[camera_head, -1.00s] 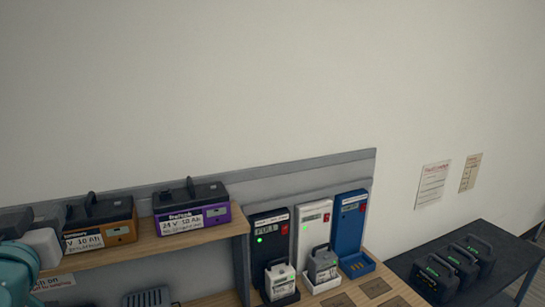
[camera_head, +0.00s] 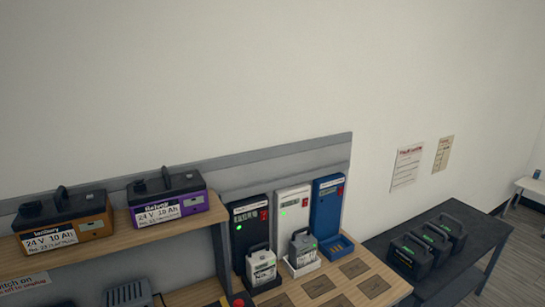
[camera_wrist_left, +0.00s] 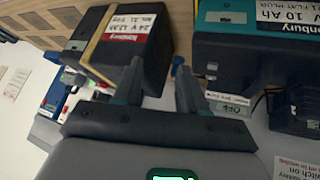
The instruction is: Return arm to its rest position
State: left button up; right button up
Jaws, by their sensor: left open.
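My left gripper (camera_wrist_left: 157,68) shows only in the left wrist view. Its two dark fingers are apart, with no object clearly held between them. A dark battery with a red-and-white 24 V label (camera_wrist_left: 122,38) lies just beyond the fingers, to the left. A teal and black battery (camera_wrist_left: 255,45) is to the right. Whether a finger touches either battery I cannot tell. No arm of mine shows in the head view, and my right gripper is in neither current view.
In the head view, orange (camera_head: 68,228) and purple (camera_head: 165,208) batteries stand on a wooden shelf (camera_head: 125,247). Black (camera_head: 250,222) and white (camera_head: 292,205) chargers hold batteries; the blue charger (camera_head: 327,205) has an empty cradle. A dark table (camera_head: 385,245) at right carries black batteries.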

pick_arm(q)
jog(key=s+d+f+g+h, duration=0.2)
jog(key=s+d+f+g, duration=0.25)
jog(key=s+f, duration=0.35)
jog(key=s+d+f+g+h, duration=0.1)
jog(key=s+d+f+g, duration=0.2)
jog(key=s+d+f, duration=0.5)
jog(key=s+a+f+b, duration=0.2)
jog(key=a+f+b, duration=0.1)
jog(key=f+b, duration=0.5)
jog(key=shift+a+t+b, duration=0.25)
jog(key=shift+t+b, duration=0.1)
jog(key=shift+b, duration=0.75)
